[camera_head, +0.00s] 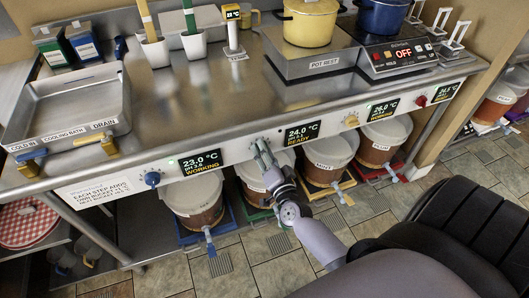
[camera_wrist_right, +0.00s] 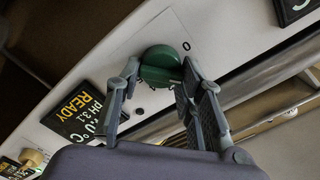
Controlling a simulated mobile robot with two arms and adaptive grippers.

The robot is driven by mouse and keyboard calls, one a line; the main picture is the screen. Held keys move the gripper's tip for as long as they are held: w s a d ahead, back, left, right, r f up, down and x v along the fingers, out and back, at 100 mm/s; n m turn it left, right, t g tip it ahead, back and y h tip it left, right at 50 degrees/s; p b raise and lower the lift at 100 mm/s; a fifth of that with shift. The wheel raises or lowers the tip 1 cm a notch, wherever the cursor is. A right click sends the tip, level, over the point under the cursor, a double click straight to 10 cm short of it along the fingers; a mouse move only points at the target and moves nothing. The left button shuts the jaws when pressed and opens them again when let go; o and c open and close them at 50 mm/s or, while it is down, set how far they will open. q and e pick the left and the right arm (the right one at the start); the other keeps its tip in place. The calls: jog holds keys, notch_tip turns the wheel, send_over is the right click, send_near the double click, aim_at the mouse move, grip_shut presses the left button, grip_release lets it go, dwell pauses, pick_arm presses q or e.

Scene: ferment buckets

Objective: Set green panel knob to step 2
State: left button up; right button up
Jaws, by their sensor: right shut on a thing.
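The green panel knob (camera_wrist_right: 160,62) shows in the right wrist view on the white panel strip, with a "0" mark beside it. My right gripper (camera_wrist_right: 160,72) is shut on the knob, one finger on either side. In the head view my right gripper (camera_head: 263,152) reaches up to the panel front, and it mostly hides the knob there. The display (camera_head: 303,132) just right of the gripper reads 24.0 °C and READY. The knob's exact pointer setting is too small to tell. My left gripper is not in view.
A blue knob (camera_head: 152,179) and a yellow knob (camera_head: 351,120) sit along the same panel. Several lidded buckets stand below, including one (camera_head: 327,155) on a yellow base. The counter above holds a cooling bath (camera_head: 75,131), a yellow pot (camera_head: 310,22) and a blue pot (camera_head: 383,16).

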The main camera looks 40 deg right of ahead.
jog(key=shift+f+m+b, duration=0.1)
jog(key=shift+m+b, duration=0.2)
jog(key=shift+m, duration=1.7)
jog(key=o, duration=1.1)
jog(key=shift+o, duration=0.2)
jog(key=v, duration=1.2)
